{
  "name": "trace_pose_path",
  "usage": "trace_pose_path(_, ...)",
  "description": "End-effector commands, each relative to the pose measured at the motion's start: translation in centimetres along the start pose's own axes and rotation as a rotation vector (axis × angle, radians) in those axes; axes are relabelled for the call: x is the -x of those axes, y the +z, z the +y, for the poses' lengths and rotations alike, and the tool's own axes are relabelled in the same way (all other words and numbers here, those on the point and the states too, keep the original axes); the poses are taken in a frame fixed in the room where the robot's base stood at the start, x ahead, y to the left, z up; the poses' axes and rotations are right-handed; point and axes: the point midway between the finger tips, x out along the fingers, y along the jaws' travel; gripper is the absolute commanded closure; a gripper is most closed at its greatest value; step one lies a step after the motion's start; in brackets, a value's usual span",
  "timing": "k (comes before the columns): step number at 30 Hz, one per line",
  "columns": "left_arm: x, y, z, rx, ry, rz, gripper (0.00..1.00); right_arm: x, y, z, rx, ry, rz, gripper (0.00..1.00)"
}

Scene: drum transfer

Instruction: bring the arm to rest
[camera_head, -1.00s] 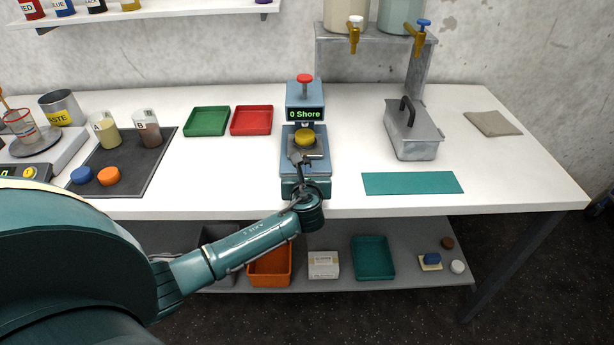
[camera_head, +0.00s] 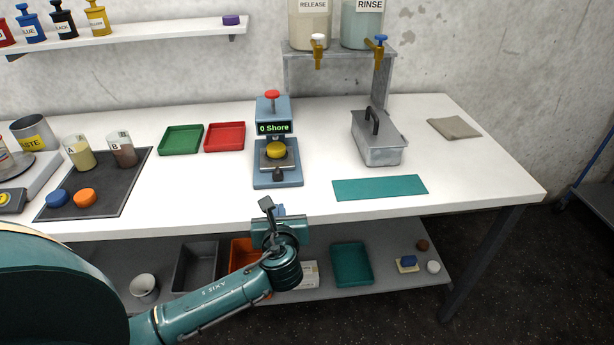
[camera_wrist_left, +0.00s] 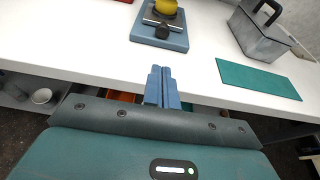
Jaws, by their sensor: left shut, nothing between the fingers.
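My left gripper (camera_head: 268,208) is shut and empty, in front of the table's front edge and above the lower shelf. In the left wrist view its closed fingers (camera_wrist_left: 161,86) point toward the tester. The blue-grey hardness tester (camera_head: 275,150) stands on the table beyond the gripper, with a red knob on top and a display reading "0 Shore". A yellow puck (camera_head: 276,149) sits on its plate; it also shows in the left wrist view (camera_wrist_left: 166,6). The gripper is apart from both. My right gripper is not in view.
The white table (camera_head: 225,185) has bare room around the tester. Green (camera_head: 181,139) and red (camera_head: 225,136) trays, a teal mat (camera_head: 380,188) and a lidded metal box (camera_head: 380,145) stand near it. The lower shelf (camera_head: 325,295) holds several bins below the gripper.

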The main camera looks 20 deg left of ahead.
Motion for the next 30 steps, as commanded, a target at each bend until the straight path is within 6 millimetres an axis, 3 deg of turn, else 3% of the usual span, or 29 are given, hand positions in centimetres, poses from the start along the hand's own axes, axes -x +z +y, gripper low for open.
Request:
trace_pose_path(5,0.2,-0.3,-0.1,0.013,-0.005,0.009,1.0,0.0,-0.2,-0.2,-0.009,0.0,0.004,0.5)
trace_pose_path(8,0.9,-2.4,-0.5,0.117,-0.037,0.071,1.0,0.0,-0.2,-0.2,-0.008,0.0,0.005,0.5)
trace_pose_path(10,1.9,-5.1,-0.9,0.274,-0.072,0.16,1.0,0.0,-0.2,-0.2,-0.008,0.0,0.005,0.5)
trace_pose_path(15,6.8,-13.2,-2.2,0.89,-0.093,0.484,1.0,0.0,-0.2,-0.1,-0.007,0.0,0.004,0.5)
trace_pose_path(19,11.3,-17.7,-2.6,1.429,0.013,0.721,1.0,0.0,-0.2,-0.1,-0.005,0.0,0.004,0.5)
trace_pose_path(24,16.1,-20.7,-1.9,2.065,0.25,0.917,1.0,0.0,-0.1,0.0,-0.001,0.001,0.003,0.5)
trace_pose_path(30,18.6,-21.5,-0.7,2.489,0.452,0.984,1.0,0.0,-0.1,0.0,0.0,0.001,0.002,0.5)
